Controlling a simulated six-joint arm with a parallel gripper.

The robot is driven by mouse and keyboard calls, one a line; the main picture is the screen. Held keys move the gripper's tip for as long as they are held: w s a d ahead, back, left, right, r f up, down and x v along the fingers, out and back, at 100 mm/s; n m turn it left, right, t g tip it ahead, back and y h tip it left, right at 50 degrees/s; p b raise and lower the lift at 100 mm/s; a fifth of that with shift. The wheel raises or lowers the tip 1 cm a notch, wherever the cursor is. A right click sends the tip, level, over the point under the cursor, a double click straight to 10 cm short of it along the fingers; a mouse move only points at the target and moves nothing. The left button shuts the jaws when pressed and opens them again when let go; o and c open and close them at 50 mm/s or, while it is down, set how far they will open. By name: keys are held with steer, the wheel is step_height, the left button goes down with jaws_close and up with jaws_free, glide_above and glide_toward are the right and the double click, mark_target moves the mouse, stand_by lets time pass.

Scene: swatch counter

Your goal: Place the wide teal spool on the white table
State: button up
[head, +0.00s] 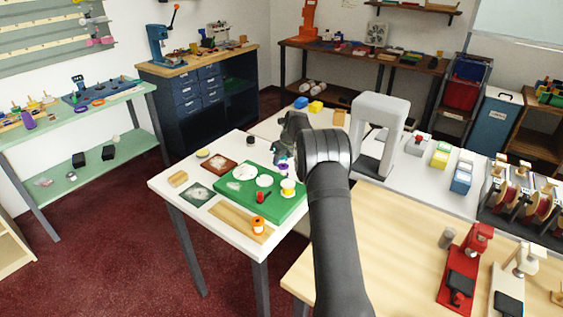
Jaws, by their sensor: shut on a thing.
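The white table (228,149) stands left of my arm and carries a green board and several small items. My gripper (284,158) is over the back right part of this table, near the green board. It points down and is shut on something.
The green board (283,212) bears white discs, a yellow-and-white spool (288,187) and a red item (262,196). An orange spool (258,226) stands on a wooden strip in front. A grey arch-shaped machine (382,110) rises right of my arm.

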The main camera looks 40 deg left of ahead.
steer(key=shift+f, duration=0.6)
steer(key=shift+f, duration=0.15)
steer(key=o, duration=1)
steer(key=shift+o, duration=0.2)
steer(key=v, duration=1.2)
